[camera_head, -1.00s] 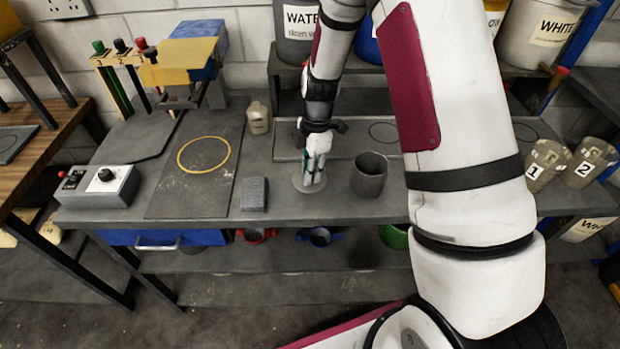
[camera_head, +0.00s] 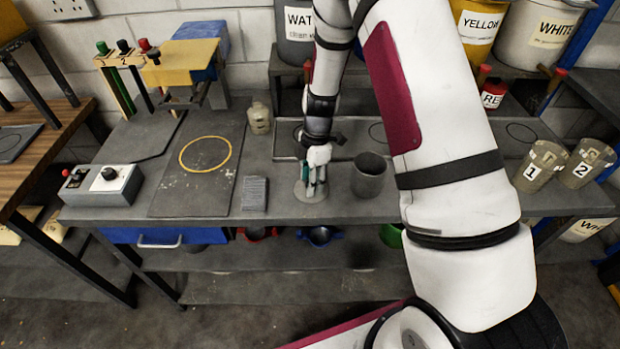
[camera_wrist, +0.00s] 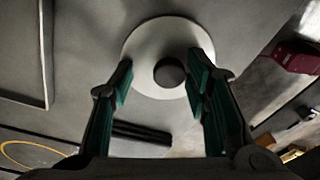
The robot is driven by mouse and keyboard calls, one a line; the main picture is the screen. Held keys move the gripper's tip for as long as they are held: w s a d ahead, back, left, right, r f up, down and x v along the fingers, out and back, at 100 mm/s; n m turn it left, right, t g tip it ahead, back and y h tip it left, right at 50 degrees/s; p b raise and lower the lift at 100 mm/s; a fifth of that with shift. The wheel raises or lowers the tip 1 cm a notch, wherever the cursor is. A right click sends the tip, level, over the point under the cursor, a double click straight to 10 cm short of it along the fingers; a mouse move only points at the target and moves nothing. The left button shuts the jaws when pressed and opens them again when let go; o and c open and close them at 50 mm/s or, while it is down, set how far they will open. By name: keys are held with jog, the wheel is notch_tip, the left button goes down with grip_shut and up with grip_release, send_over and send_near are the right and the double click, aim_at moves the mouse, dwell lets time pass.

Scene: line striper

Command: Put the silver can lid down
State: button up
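The silver can lid (camera_head: 301,194) is a pale round disc lying on the grey bench, left of the open grey can (camera_head: 368,180). In the wrist view the lid (camera_wrist: 140,52) shows face-on, with a dark round knob (camera_wrist: 170,72) at its centre. My gripper (camera_head: 317,190) is above the lid, fingers pointing down. In the wrist view my gripper (camera_wrist: 160,84) has its green-padded fingers spread, with the knob between them and a visible gap on the left side. The gap between knob and right finger is hard to judge.
A grey block (camera_head: 254,194) lies left of the lid. A dark board (camera_head: 196,195) with a yellow ring is further left, beside a control box (camera_head: 102,184). A small beige bottle (camera_head: 259,118) stands behind.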

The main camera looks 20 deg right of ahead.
jog(key=shift+r, duration=0.15)
jog(key=s+r+m+t+b, duration=0.1)
jog(key=s+r+m+b, duration=0.2)
jog(key=r, duration=1.8)
jog(key=s+r+m+t, duration=0.2)
jog(key=s+r+m, duration=0.4)
jog(key=s+m, duration=0.2)
jog(key=s+r+m+t+h+p, duration=0.1)
jog(key=s+r+m+t, duration=0.2)
jog(key=s, duration=0.9)
notch_tip(320, 180, up, 4)
jog(key=m, duration=0.5)
jog(key=shift+s, duration=0.15)
jog(key=shift+f, duration=0.1)
